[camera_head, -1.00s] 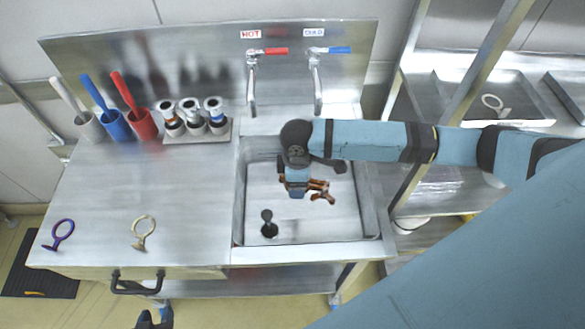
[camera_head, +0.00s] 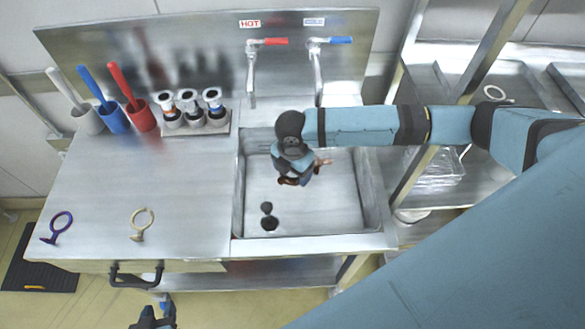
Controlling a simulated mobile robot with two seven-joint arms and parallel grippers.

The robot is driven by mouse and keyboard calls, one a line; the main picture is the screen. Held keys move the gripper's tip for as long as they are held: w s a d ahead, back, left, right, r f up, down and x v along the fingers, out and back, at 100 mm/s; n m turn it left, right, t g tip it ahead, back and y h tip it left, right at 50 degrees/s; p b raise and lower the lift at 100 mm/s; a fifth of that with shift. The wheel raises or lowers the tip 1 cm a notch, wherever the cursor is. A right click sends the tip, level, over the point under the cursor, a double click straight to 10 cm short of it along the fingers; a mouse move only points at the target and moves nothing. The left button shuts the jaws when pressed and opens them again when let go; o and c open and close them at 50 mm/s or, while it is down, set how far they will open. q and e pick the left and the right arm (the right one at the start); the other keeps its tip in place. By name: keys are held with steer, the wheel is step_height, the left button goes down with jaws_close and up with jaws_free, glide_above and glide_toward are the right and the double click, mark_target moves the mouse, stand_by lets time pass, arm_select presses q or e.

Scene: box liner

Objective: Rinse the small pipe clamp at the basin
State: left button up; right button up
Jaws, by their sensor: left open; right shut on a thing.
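My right gripper (camera_head: 290,181) is inside the basin (camera_head: 340,205), above its floor and in front of the taps. It is shut on a small copper-coloured thing (camera_head: 322,162), seemingly the small pipe clamp; the gripper hides most of it. My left gripper (camera_head: 154,318) is open and empty at the bottom edge, in front of the counter. A purple ring-shaped clamp (camera_head: 61,223) and a beige one (camera_head: 142,220) stand apart at the front of the counter. A pale ring (camera_head: 495,93) lies on the right-hand shelf.
The hot tap with a red handle (camera_head: 275,41) and the cold tap with a blue handle (camera_head: 340,40) reach over the basin's back. White, blue (camera_head: 113,118) and red cups with handles and a rack of fittings (camera_head: 195,128) line the counter's back. Mid-counter is clear.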

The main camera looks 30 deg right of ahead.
step_height(320, 180, down, 2)
steer(key=shift+f+b, duration=0.15)
steer(key=shift+b, duration=0.7)
step_height(320, 180, down, 2)
steer(key=b, duration=1.1)
glide_above(293, 205)
step_height(293, 205, down, 8)
steer(key=shift+f, duration=0.25)
step_height(293, 205, down, 3)
steer(key=b, duration=0.3)
steer(key=shift+b, duration=0.4)
steer(key=shift+f, duration=0.25)
arm_select(q)
step_height(293, 205, down, 15)
steer(key=w+d+b, duration=0.1)
steer(key=shift+w+d+r+n, duration=0.2)
steer(key=shift+w+d+n, duration=0.05)
steer(key=shift+d+n, duration=0.05)
arm_select(e)
steer(key=shift+f, duration=0.25)
arm_select(q)
steer(key=shift+s+a+f, duration=0.1)
steer(key=shift+a+f, duration=0.1)
